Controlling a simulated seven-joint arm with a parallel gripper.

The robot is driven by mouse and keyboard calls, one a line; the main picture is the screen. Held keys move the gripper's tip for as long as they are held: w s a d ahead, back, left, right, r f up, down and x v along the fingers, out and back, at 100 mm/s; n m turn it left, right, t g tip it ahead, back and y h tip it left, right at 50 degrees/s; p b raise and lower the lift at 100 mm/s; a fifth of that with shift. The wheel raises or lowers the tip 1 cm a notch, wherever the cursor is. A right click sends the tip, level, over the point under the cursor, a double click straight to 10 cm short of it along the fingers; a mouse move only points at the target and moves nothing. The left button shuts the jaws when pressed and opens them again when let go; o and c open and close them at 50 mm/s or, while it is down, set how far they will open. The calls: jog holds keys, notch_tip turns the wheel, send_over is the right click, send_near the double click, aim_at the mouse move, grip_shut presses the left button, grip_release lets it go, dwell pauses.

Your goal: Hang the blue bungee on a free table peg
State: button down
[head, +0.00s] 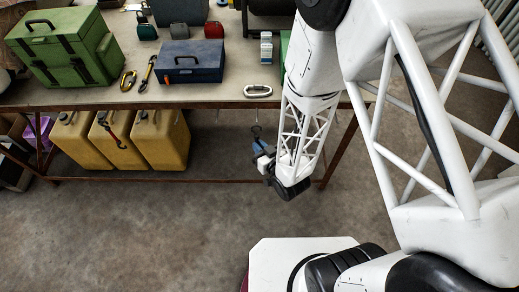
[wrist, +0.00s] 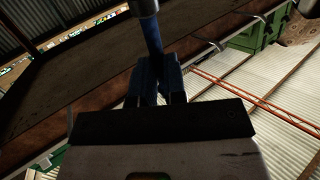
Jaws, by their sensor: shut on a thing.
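My gripper (head: 263,163) is in front of the table (head: 225,103), below its front edge. In the wrist view my gripper (wrist: 155,75) is shut on the blue bungee (wrist: 152,35), whose cord rises from between the fingers. A grey metal piece (wrist: 145,7) is at its upper end, cut off by the frame; I cannot tell whether it touches a peg. In the head view a dark hook shape (head: 256,130) is just above the gripper. Two curved pegs, one nearer (wrist: 213,45) and one farther (wrist: 259,18), stick out from the table edge in the wrist view.
A green case (head: 60,45), a blue toolbox (head: 190,62) and carabiners, one pale (head: 258,91), stand or lie on top. The floor in front (head: 130,225) is clear.

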jog(key=shift+w+f, duration=0.25)
jog(key=shift+w, duration=0.45)
jog(key=shift+w+f, duration=0.2)
jog(key=shift+w, duration=0.45)
jog(key=shift+w+f, duration=0.25)
jog(key=shift+w, duration=0.45)
jog(key=shift+f, duration=0.1)
jog(key=c, duration=1.1)
grip_release()
jog(key=v, duration=0.7)
jog(key=shift+s+d, duration=0.2)
jog(key=shift+s, duration=0.1)
